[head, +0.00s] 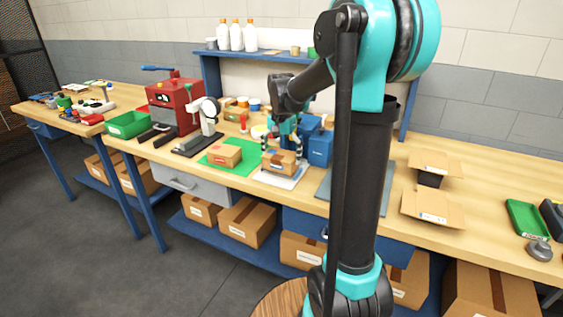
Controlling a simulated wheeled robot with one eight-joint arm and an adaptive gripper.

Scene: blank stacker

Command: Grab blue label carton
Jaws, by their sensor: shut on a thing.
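The blue label carton (277,165) is a small brown box at a white pad (289,182) on the bench. A small blue mark shows on its front. My gripper (282,153) reaches down over the carton from above and is shut on it, with a finger at either side. I cannot tell whether the carton rests on the pad or is just above it. A similar carton with a red-orange label (220,155) sits on a green mat (243,164) to the left.
Blue bins (320,148) stand close behind and right of my gripper. A red machine (174,104) and a green tray (128,124) are at left. A grey mat (322,187) lies right of the pad. Open cartons (432,207) are further right. Bottles (236,37) stand on the upper shelf.

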